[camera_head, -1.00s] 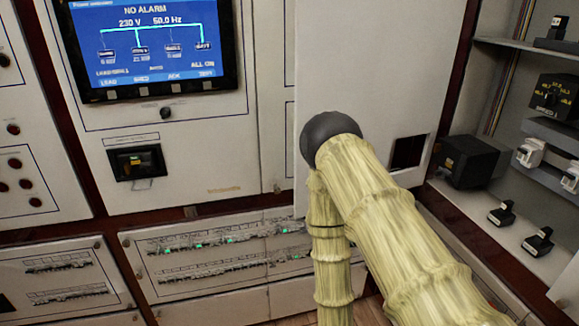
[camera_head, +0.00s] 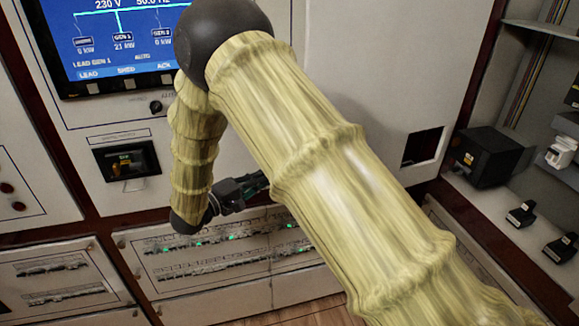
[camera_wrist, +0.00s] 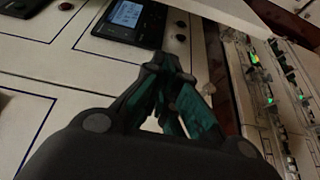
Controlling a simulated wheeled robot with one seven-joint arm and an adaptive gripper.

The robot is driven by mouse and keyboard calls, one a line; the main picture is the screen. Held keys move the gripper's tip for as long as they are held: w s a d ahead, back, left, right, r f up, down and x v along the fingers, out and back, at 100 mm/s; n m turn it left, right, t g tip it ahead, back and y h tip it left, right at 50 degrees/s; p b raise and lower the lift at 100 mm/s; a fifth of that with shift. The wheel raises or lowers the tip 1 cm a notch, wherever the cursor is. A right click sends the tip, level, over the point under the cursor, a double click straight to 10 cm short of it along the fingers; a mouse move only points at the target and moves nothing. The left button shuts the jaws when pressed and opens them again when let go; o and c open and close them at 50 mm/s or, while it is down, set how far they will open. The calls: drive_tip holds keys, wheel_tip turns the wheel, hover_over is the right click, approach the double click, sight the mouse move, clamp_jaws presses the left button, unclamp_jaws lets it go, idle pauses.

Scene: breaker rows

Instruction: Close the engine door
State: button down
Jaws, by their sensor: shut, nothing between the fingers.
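No panel carries a readable engine label, so I cannot tell for sure which one is the engine door. A broad white panel (camera_head: 405,75) with a dark square opening stands at centre right in the head view, partly hidden by my arm. My gripper (camera_head: 258,182) is low at the centre, in front of the cabinet wall and above the breaker rows, pointing right. In the wrist view my gripper (camera_wrist: 165,72) has its fingers together and empty. Contact with a panel cannot be told.
A blue screen (camera_head: 125,35) and a small black meter (camera_head: 127,161) are on the left cabinet. Breaker rows (camera_head: 215,245) with green lights run below. Open shelves at the right hold a black box (camera_head: 487,157) and small devices. Wooden floor (camera_head: 310,314) shows at the bottom.

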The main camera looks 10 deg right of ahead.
drive_tip(key=d+b, duration=0.5)
drive_tip(key=d, duration=0.4)
drive_tip(key=shift+w+d+r+g, duration=0.3)
drive_tip(key=shift+w+r, duration=0.05)
drive_tip(key=shift+s+a, duration=0.15)
idle(0.4)
